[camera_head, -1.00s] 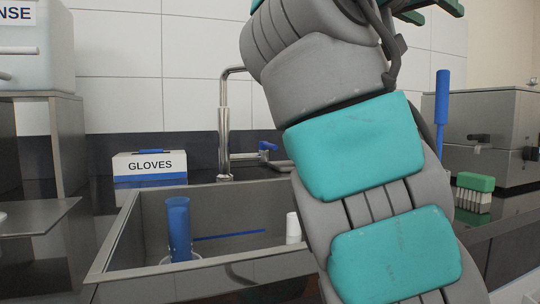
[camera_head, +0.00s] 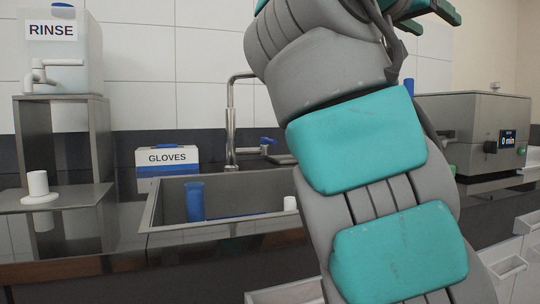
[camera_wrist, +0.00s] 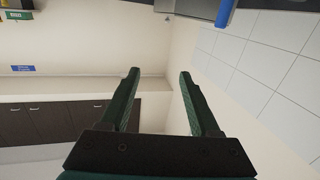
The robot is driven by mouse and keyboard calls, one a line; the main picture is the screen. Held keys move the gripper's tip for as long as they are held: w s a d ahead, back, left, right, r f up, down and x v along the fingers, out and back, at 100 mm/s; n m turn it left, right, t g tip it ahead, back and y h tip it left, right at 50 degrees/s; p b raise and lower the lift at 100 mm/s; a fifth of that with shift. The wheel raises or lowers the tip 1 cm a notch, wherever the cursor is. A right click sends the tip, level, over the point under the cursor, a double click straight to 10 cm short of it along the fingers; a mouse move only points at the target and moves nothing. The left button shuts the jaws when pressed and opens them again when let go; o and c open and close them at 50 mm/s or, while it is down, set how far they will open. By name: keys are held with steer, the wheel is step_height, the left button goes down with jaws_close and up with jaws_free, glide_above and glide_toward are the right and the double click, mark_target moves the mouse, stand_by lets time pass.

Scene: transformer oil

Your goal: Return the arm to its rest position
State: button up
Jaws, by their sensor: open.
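My arm, grey with teal pads, rises through the right half of the head view, bent upward. My gripper (camera_wrist: 158,75) shows in the wrist view with its two dark green fingers apart and nothing between them. In the head view only part of a green finger (camera_head: 437,10) shows at the top edge; the rest is out of frame. The gripper is high above the counter and touches nothing that I can see.
A sink (camera_head: 168,207) holds a blue cylinder (camera_head: 195,201) and a white piece (camera_head: 290,203). A GLOVES box (camera_head: 167,159) and faucet (camera_head: 231,125) stand behind. A RINSE tank (camera_head: 62,60) sits on a stand at left, near a white cup (camera_head: 38,184). A grey machine (camera_head: 475,130) stands right.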

steer(key=w+d+f+n+g+y, duration=0.1)
steer(key=w+d+f+n+y, duration=0.1)
steer(key=f, duration=0.6)
steer(key=w+d+f+n+g+y, duration=0.2)
steer(key=f+n, duration=0.1)
steer(key=f, duration=0.5)
steer(key=s+a+f+n+g+y, duration=0.1)
steer(key=s+f+n+g+y, duration=0.25)
steer(key=f, duration=1.55)
steer(key=s+a+f+n+g+y, duration=0.15)
steer(key=s+a+f, duration=0.35)
steer(key=s+f, duration=0.5)
steer(key=s+a+f+g+y, duration=0.2)
steer(key=s+a+f+y, duration=0.15)
steer(key=s+f, duration=0.7)
steer(key=s+a+f+g+y, duration=0.2)
steer(key=s+a+f, duration=0.45)
steer(key=f, duration=0.55)
step_height(320, 180, down, 10)
steer(key=d+b, duration=0.1)
steer(key=b, duration=1)
step_height(320, 180, up, 14)
steer(key=p, duration=1.4)
steer(key=shift+s+f, duration=0.25)
steer(key=shift+s, duration=0.05)
